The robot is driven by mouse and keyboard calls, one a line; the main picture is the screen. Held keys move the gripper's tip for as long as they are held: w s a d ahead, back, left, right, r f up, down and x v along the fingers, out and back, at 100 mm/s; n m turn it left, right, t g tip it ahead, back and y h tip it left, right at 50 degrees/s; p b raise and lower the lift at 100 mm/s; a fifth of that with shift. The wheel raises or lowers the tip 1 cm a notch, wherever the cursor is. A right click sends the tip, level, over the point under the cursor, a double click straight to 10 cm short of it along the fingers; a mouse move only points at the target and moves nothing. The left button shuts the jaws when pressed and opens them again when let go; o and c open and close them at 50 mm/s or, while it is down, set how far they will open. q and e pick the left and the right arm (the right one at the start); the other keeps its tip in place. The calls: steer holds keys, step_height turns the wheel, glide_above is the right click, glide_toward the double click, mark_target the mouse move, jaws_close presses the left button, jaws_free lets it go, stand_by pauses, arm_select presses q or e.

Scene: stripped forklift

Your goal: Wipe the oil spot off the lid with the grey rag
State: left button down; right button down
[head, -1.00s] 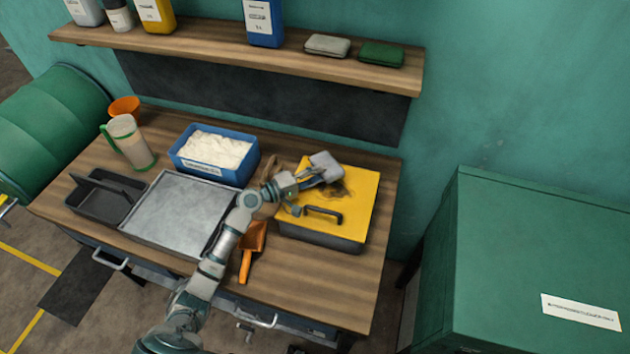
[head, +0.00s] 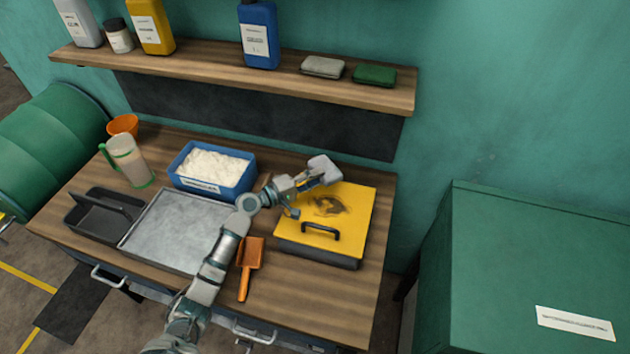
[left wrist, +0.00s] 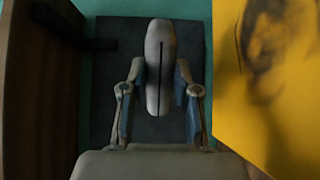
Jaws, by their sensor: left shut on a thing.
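The grey rag (head: 324,168) is a pale, folded pad held in my left gripper (head: 309,180). In the left wrist view the rag (left wrist: 160,70) stands between the two fingers, which are shut on it. The yellow lid (head: 358,222) with a black handle (head: 321,231) tops a dark box on the bench. A dark brown oil spot (head: 329,206) lies on the lid, behind the handle. The rag is at the lid's back left, apart from the spot. The left wrist view shows the lid (left wrist: 285,120) and smudged spot (left wrist: 265,45) on the right. My right gripper is out of view.
A blue bin of white material (head: 248,182), a metal tray (head: 170,232) and an orange scoop (head: 248,262) lie left of the box. A shelf (head: 215,68) overhangs behind. Bare bench (head: 300,290) shows in front of the box.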

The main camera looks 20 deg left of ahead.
arm_select(q)
steer(key=shift+d+r+p, duration=0.2)
steer(key=shift+r+p, duration=0.1)
steer(key=shift+r, duration=0.3)
steer(key=shift+d+r+p, duration=0.2)
steer(key=shift+r+p, duration=0.1)
steer(key=shift+r, duration=0.3)
steer(key=r+p, duration=0.2)
steer(key=r, duration=0.1)
steer(key=shift+a, duration=0.2)
steer(key=shift+d, duration=0.1)
